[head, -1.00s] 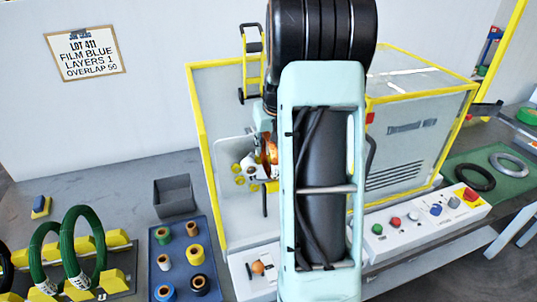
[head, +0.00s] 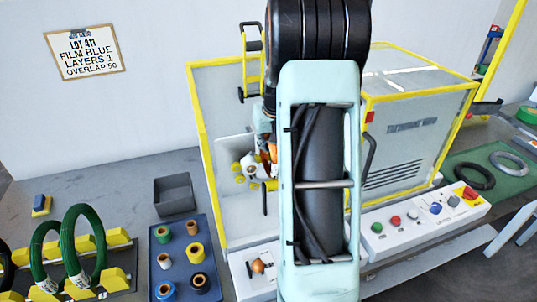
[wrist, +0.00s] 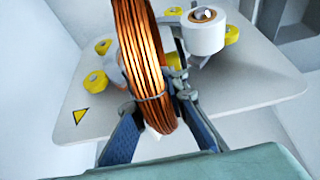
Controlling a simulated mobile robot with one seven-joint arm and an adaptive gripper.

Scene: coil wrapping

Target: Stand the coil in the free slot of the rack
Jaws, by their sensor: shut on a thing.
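The copper-coloured coil (wrist: 146,62) stands upright between the fingers of my gripper (wrist: 158,103) in the wrist view, and the fingers are shut on its lower part. In the head view my arm hides most of the coil, and only a small orange sliver (head: 272,152) shows inside the yellow-framed machine. The rack (head: 118,238) is at the lower left, with yellow blocks and two green coils (head: 84,246) standing in it. A dark ring is cut off at the left edge. Which slot is free is hard to tell; the right end of the rack looks empty.
The wrapping machine (head: 200,120) surrounds my gripper, with a white roll (wrist: 205,34) and yellow rollers (wrist: 96,82) close to the coil. A blue tray of small rolls (head: 180,262) and a grey bin (head: 173,194) stand between machine and rack. A control panel (head: 425,218) is at right.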

